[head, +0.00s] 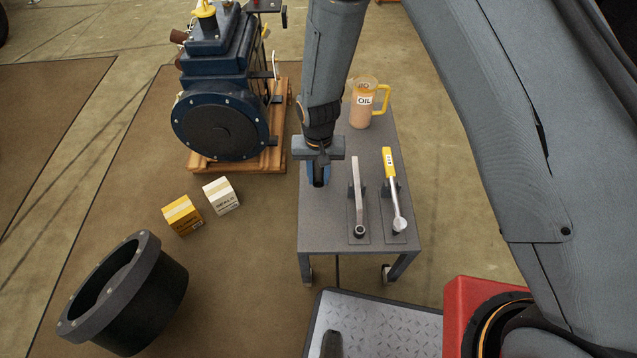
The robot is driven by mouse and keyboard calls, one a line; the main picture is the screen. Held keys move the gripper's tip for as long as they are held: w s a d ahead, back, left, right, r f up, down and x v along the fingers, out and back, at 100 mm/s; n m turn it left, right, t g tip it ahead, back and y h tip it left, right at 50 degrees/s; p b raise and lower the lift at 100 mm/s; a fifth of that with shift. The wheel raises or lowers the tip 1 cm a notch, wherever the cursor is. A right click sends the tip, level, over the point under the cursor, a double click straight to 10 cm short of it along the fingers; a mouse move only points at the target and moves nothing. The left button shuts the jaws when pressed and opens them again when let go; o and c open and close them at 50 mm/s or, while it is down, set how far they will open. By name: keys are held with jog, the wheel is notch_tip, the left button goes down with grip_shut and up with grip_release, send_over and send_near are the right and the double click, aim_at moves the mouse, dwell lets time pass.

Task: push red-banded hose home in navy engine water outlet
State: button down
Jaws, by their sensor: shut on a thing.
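The navy engine (215,85) stands on a wooden pallet at the upper left, with a round flange facing me. Rusty-brown stubs (180,37) stick out at its upper left, and a yellow part (205,12) sits on top. I cannot tell which opening is the water outlet. My gripper (318,178) points down over the left side of the grey cart, to the right of the engine and apart from it. It is shut on a small dark object, mostly hidden between the blue-edged fingers. No red band shows, so I cannot tell if this is the hose.
The grey cart (320,232) carries an oil jug (363,105), a grey-handled tool (358,200) and a yellow-handled wrench (391,185).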

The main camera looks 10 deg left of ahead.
jog(key=shift+f, duration=1.8)
jog(key=c, duration=1.5)
grip_release()
jog(key=shift+f, duration=0.1)
jog(key=shift+f, duration=0.2)
notch_tip(320, 180, up, 8)
jog(key=shift+a, duration=0.15)
jog(key=shift+w, duration=0.1)
